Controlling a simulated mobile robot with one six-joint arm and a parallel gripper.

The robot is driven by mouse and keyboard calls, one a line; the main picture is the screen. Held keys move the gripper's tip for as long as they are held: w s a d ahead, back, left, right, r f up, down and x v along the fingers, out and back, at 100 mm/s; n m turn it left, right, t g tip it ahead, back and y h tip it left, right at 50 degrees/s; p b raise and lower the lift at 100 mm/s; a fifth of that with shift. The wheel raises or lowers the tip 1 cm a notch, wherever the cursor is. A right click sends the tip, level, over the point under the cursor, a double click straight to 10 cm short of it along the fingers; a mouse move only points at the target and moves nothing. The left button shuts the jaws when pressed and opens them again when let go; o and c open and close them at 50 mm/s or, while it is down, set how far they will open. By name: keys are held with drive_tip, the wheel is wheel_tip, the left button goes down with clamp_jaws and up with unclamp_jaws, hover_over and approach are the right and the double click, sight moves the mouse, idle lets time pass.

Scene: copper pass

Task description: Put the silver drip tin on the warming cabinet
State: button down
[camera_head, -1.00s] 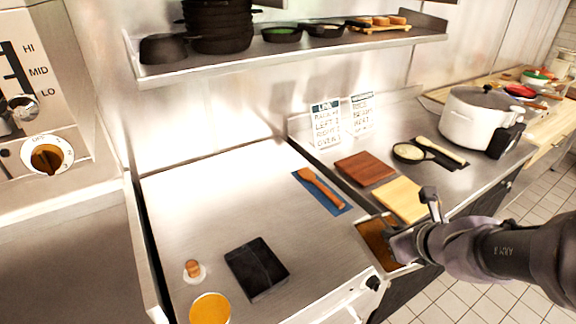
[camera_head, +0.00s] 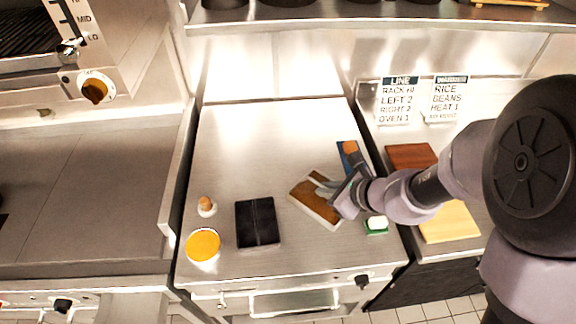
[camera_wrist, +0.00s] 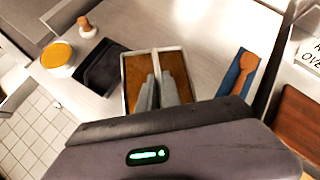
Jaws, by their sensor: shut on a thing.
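The silver drip tin (camera_head: 299,210) is a shallow rectangular tray with a thin pale rim and a brown inside. It is over the right part of the steel top of the warming cabinet (camera_head: 290,130). My gripper (camera_head: 332,190) is shut on the tin. In the wrist view the fingers (camera_wrist: 161,92) meet at a pale strip across the middle of the tin (camera_wrist: 136,70), and its near end is hidden by my gripper. I cannot tell whether the tin touches the cabinet top or hangs just above it.
A blue cloth (camera_wrist: 232,77) with a wooden utensil (camera_wrist: 245,70) lies right. The cabinet's back left is clear.

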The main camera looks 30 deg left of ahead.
drive_tip(key=f+b, duration=0.1)
drive_tip(key=f, duration=0.2)
drive_tip(key=f+b, duration=0.2)
drive_tip(key=f, duration=0.2)
drive_tip(key=f+b, duration=0.2)
drive_tip(key=f, duration=0.1)
drive_tip(key=shift+s+a+f, duration=0.2)
drive_tip(key=shift+a+f, duration=0.1)
drive_tip(key=shift+a, duration=0.05)
drive_tip(key=c, duration=1.5)
unclamp_jaws()
drive_tip(key=shift+r, duration=0.1)
drive_tip(key=shift+c, duration=0.2)
